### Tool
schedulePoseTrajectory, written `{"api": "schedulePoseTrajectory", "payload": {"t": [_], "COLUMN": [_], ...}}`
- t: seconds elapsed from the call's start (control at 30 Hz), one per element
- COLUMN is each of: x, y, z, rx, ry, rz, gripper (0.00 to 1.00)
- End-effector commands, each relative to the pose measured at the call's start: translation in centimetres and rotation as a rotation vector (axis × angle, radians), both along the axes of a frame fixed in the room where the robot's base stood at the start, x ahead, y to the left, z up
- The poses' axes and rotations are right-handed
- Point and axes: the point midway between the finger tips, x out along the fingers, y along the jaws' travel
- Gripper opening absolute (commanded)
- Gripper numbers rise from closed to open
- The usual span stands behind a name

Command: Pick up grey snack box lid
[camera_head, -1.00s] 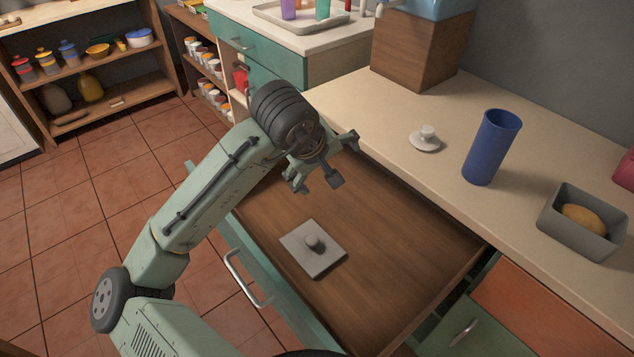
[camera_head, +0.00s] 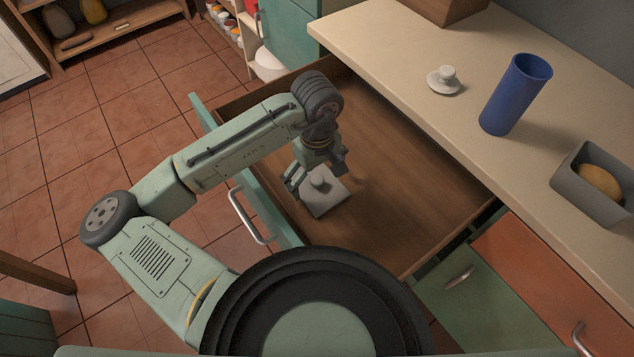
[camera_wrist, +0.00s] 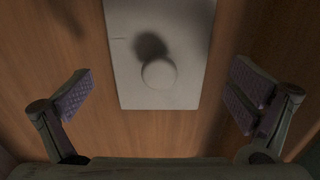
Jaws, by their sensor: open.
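The grey snack box lid (camera_head: 327,203) is a flat square plate with a round knob, lying in the open wooden drawer. In the wrist view the lid (camera_wrist: 185,30) lies at the top middle, its knob (camera_wrist: 159,74) near its lower edge. My gripper (camera_head: 318,180) is just above the lid in the head view and partly covers it. In the wrist view my gripper (camera_wrist: 160,100) is open, with one finger on each side of the lid and the knob between them. The fingers appear clear of the lid, with nothing held.
The drawer (camera_head: 400,200) is otherwise empty. On the counter (camera_head: 400,60) stand a white lid with a knob (camera_head: 445,80), a blue cup (camera_head: 516,95) and a grey box (camera_head: 571,180) holding a yellow-brown item (camera_head: 600,182). The drawer front has a handle (camera_head: 250,217).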

Motion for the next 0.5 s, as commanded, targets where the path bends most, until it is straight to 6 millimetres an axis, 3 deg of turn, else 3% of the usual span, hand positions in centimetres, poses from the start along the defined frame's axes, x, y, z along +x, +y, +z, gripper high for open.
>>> {"api": "schedulePoseTrajectory", "payload": {"t": [0.2,0.43,0.5], "x": [0.0,0.0,0.0], "y": [0.0,0.0,0.0], "z": [-2.2,-2.3,-2.3], "rx": [0.0,-0.001,-0.001], "ry": [0.0,-0.002,-0.002], "rz": [0.001,0.0,0.0], "gripper": [1.0,1.0,0.95]}}
